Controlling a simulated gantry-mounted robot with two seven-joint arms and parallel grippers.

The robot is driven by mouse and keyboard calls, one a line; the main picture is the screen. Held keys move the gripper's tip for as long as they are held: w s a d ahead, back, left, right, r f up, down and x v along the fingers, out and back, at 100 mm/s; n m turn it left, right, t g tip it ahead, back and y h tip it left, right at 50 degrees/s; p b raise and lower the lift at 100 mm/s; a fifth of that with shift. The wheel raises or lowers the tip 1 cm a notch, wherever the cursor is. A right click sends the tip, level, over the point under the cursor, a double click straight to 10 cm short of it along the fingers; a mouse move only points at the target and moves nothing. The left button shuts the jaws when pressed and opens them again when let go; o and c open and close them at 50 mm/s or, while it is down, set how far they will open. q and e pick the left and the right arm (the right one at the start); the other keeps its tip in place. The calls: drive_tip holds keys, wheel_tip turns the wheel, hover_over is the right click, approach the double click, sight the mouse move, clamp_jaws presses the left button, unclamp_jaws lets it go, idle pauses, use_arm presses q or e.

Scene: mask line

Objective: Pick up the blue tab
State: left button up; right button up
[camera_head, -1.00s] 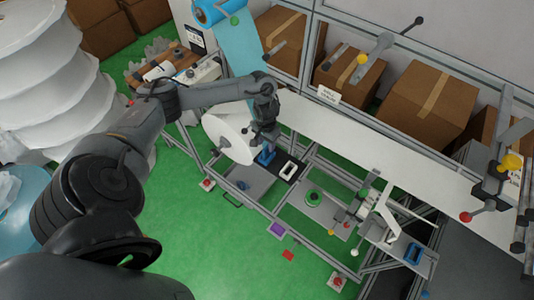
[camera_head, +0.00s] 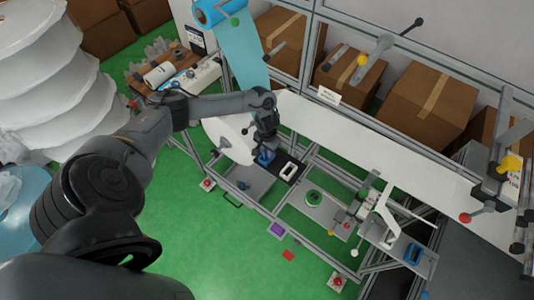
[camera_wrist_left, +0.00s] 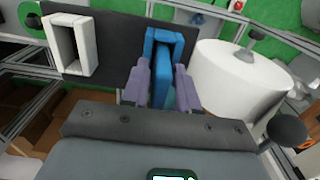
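The blue tab (camera_wrist_left: 163,91) shows in the left wrist view between the two purple fingers of my left gripper (camera_wrist_left: 161,88). It is inside or just in front of an upright blue frame (camera_wrist_left: 152,38); I cannot tell where they join. The fingers stand apart on either side of the blue tab, and I see no clear grip on it. In the head view my left gripper (camera_head: 266,143) points down over the blue piece (camera_head: 264,158); its fingertips are too small to make out. My right gripper is not in view.
A white frame (camera_head: 288,171) stands on the dark plate beside the blue piece. A large white roll (camera_head: 228,139) is close on the other side. A green ring (camera_head: 313,197) and another blue frame (camera_head: 413,253) are farther right. Metal rails border the stations.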

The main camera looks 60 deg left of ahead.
use_arm(q)
clamp_jaws()
drive_tip(key=shift+r, duration=0.15)
drive_tip(key=shift+r, duration=0.55)
drive_tip(key=w+d+r+p, duration=0.2)
drive_tip(key=w+d+r, duration=0.5)
drive_tip(key=d+r, duration=0.1)
drive_tip(key=shift+w+d+r, duration=0.35)
drive_tip(key=shift+w+r, duration=0.05)
drive_tip(key=shift+r, duration=0.45)
